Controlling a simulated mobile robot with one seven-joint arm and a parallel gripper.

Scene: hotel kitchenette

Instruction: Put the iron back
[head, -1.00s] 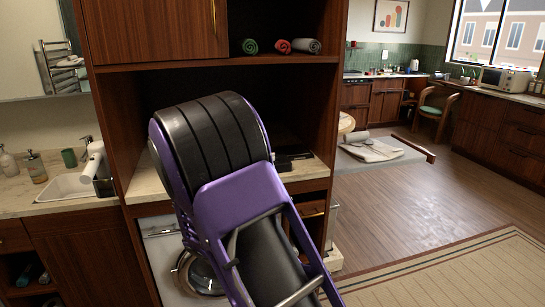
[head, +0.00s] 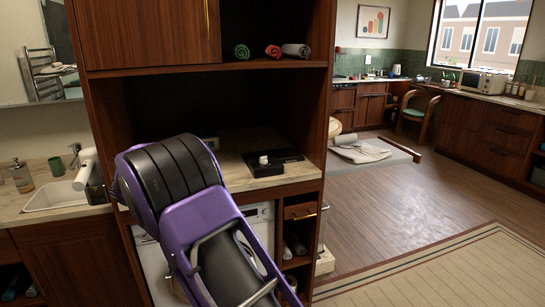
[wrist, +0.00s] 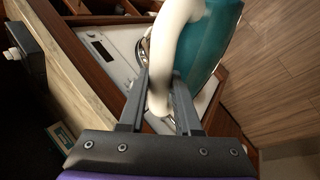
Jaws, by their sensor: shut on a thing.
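The iron (wrist: 215,45) has a teal body and a white handle and shows only in the wrist view. My gripper (wrist: 160,85) is shut on the white handle, and the iron hangs in front of the counter edge, over the washing machine's white front. The top of the iron runs out of the picture. In the head view my purple and black arm hides the gripper and the iron. A flat black tray (head: 270,170) with a small white and dark item on it lies on the niche counter.
The pale niche counter (head: 237,172) has bare room left of the tray, under a shelf with rolled towels (head: 272,51). A washing machine (head: 262,225) stands below. A sink (head: 65,194) is at left. Open wooden floor (head: 400,200) lies at right.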

